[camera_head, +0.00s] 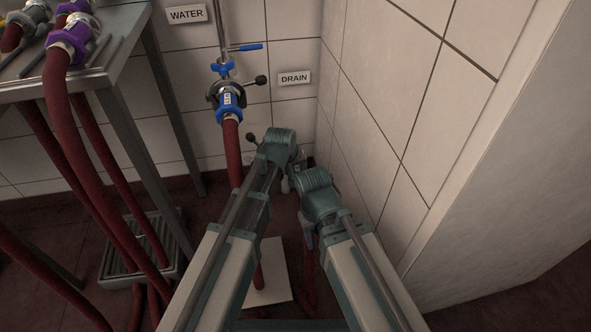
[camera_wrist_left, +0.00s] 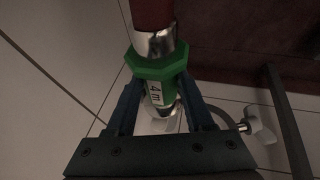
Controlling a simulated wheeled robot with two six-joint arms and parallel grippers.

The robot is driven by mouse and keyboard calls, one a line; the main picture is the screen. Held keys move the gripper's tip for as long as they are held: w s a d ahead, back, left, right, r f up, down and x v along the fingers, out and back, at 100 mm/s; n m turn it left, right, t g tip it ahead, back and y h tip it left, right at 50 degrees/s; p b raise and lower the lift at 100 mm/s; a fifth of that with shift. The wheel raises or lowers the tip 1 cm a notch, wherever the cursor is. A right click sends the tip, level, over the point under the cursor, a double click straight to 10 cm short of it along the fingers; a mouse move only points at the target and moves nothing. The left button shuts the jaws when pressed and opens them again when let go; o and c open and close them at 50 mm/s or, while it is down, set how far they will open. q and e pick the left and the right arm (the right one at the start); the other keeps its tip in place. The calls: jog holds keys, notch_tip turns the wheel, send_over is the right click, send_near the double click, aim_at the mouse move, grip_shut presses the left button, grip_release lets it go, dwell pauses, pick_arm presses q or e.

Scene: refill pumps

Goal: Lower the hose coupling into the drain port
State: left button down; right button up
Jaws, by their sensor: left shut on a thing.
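The hose coupling (camera_wrist_left: 158,66) has a green collar, a metal ring and a "4 m" label, and a dark red hose runs from it. It shows in the left wrist view. My left gripper (camera_wrist_left: 160,92) is shut on it, with one dark finger on each side. A pale metal fitting (camera_wrist_left: 153,126), perhaps the drain port, lies just beyond the coupling's end; I cannot tell whether they touch. In the head view my left gripper (camera_head: 280,150) is in the corner below the DRAIN sign (camera_head: 294,78), its jaws hidden.
A blue coupling (camera_head: 230,100) with a red hose hangs under the WATER sign (camera_head: 186,15). A metal table (camera_head: 130,25) with purple couplings (camera_head: 72,38) stands left. A floor grate (camera_head: 120,268) lies below. The tiled side wall is close on the right.

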pick_arm(q)
jog(key=shift+f, duration=0.5)
jog(key=shift+f+b, duration=0.2)
jog(key=shift+b, duration=0.2)
jog(key=shift+c, duration=1)
grip_release()
jog(key=shift+r, duration=0.1)
jog(key=p+v, duration=1.2)
jog(key=v, duration=0.1)
jog(key=shift+s+r, duration=0.25)
jog(key=shift+r, duration=0.05)
jog(key=shift+a, duration=0.1)
